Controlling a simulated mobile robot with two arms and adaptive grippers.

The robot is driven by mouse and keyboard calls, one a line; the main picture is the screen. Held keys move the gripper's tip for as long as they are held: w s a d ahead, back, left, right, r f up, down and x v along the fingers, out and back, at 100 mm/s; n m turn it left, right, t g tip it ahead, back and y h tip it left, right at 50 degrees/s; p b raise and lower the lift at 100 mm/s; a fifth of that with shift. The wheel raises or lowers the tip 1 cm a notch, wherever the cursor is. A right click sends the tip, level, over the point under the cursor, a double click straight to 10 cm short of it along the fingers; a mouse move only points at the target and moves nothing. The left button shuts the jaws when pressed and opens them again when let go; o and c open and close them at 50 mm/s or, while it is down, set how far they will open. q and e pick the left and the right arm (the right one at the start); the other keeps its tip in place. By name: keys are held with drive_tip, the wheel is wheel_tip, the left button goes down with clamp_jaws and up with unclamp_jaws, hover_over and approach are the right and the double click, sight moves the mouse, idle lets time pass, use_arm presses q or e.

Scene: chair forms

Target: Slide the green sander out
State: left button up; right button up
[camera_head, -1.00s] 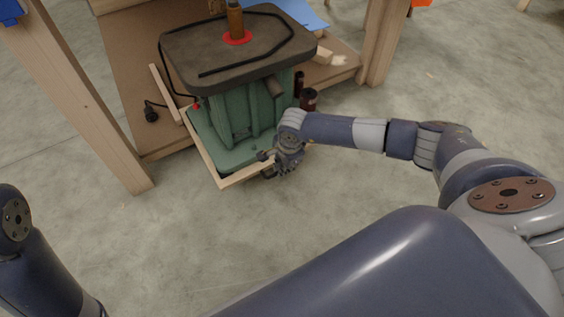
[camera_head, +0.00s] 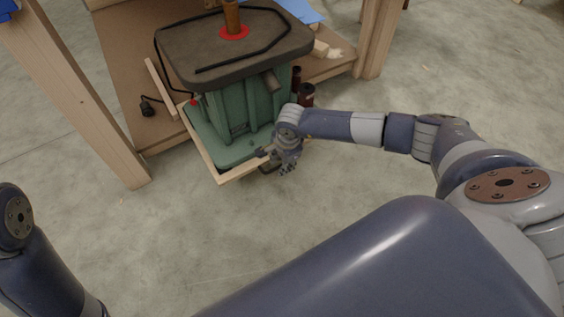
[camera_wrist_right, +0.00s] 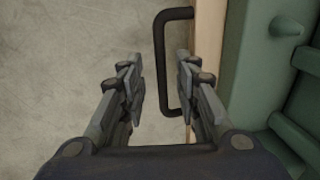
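The green sander (camera_head: 240,112) stands upright on a wooden tray (camera_head: 206,160) at the bottom of a wooden bench. It has a dark, flat top. A black handle (camera_wrist_right: 161,60) is fixed to the tray's wooden front in the right wrist view. My right gripper (camera_wrist_right: 160,75) is open and empty, and the handle's bar appears between its two fingers. Whether the fingers touch it I cannot tell. In the head view the right gripper (camera_head: 268,158) is at the tray's front edge, low beside the sander. My left gripper is out of view.
Wooden bench legs stand left (camera_head: 85,100) and right (camera_head: 378,40) of the sander. Dark red cans (camera_head: 306,95) and wood scraps (camera_head: 322,48) lie behind it on the shelf. A black plug (camera_head: 147,106) lies at left. The concrete floor in front is clear.

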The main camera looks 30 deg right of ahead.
wheel_tip(320, 180, up, 12)
drive_tip(key=s, duration=0.2)
drive_tip(key=shift+s, duration=0.15)
drive_tip(key=shift+f, duration=0.15)
idle(0.3)
